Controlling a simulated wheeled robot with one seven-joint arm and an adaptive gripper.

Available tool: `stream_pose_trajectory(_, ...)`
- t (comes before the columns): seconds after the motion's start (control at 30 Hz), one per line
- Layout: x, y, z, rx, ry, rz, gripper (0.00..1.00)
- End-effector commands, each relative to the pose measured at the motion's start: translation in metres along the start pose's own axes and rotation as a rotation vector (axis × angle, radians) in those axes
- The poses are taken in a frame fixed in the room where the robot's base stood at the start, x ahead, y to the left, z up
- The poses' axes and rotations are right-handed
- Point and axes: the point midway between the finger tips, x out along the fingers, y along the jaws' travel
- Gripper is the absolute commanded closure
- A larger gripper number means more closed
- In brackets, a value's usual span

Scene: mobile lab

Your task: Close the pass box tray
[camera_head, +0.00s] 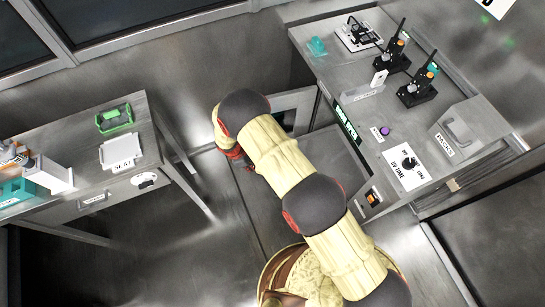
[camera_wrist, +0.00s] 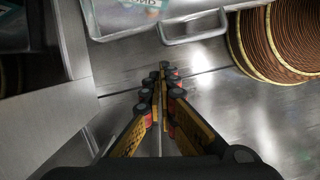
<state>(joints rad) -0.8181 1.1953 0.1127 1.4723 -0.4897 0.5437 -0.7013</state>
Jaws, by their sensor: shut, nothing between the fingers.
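What looks like the pass box tray (camera_head: 333,150) is a grey, flat-topped piece jutting out beside the right bench in the head view. My arm crosses over it and hides part of its near side. My gripper (camera_head: 236,157) is beyond its left side, low between the two benches, and mostly hidden behind my arm. In the wrist view my gripper (camera_wrist: 161,72) is shut and empty, fingers together above bare metal. A metal handle (camera_wrist: 195,38) lies ahead and right of the fingertips, apart from them. I cannot tell whether it belongs to the tray.
The right bench (camera_head: 345,60) carries radios, a purple knob and a grey box (camera_head: 462,128). The left bench (camera_head: 75,140) has a green rack (camera_head: 115,119) and a white labelled device (camera_head: 120,152). A grey panel (camera_wrist: 50,100) stands close left of the fingers.

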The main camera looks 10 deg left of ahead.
Motion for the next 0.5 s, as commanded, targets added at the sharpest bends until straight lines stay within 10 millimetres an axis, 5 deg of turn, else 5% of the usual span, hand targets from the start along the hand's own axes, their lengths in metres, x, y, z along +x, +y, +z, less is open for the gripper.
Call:
stream_pose_trajectory(0.07, -0.007, 0.02, -0.009, -0.083, 0.02, 0.047, 1.0)
stream_pose_trajectory(0.27, -0.006, 0.024, -0.012, -0.19, 0.031, 0.066, 1.0)
stream_pose_trajectory(0.5, 0.023, 0.024, -0.012, -0.196, 0.029, 0.063, 1.0)
